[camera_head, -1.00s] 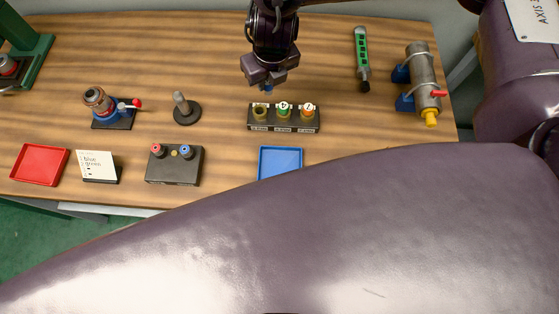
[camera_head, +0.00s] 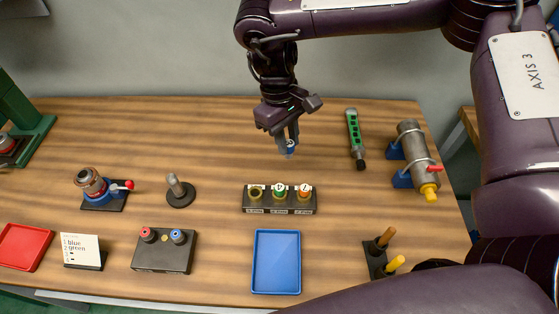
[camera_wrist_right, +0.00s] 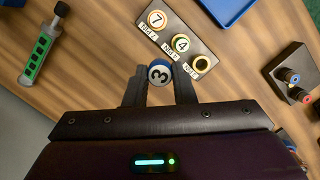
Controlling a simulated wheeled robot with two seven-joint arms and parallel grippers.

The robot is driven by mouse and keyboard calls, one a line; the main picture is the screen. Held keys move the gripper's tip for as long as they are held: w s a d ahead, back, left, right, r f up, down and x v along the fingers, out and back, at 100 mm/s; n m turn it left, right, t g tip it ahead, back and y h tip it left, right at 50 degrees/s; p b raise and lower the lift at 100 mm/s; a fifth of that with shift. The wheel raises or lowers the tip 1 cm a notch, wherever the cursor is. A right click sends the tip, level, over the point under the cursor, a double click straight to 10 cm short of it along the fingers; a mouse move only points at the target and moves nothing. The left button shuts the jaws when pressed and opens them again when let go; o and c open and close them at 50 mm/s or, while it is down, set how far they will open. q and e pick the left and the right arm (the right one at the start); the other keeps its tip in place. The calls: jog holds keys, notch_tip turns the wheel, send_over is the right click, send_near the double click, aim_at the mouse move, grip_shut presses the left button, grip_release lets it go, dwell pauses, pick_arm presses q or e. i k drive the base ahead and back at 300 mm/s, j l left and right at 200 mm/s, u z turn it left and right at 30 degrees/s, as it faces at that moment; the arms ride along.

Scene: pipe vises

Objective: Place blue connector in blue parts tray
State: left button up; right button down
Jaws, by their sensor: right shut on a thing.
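My right gripper (camera_head: 287,148) hangs above the table behind the connector rack. It is shut on a small blue connector (camera_head: 290,146) with a white top marked 3, which also shows between the fingertips in the right wrist view (camera_wrist_right: 160,74). The blue parts tray (camera_head: 277,233) lies flat and empty at the front, in front of the rack and apart from the gripper. A corner of the tray (camera_wrist_right: 228,8) shows at the top of the right wrist view. My left gripper is not in view.
The black rack (camera_head: 280,210) holds a green and an orange connector; its left place looks empty. A black box with red and blue knobs (camera_head: 165,257), a card (camera_head: 82,248) and a red tray (camera_head: 22,246) stand left of the blue tray. Yellow-handled tools (camera_head: 394,263) stand right.

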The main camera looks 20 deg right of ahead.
aim_at(277, 280)
jog(key=j, duration=0.65)
jog(key=i+j+z, duration=0.1)
jog(key=j, duration=0.6)
jog(key=j+z, duration=0.1)
jog(key=z, duration=1.2)
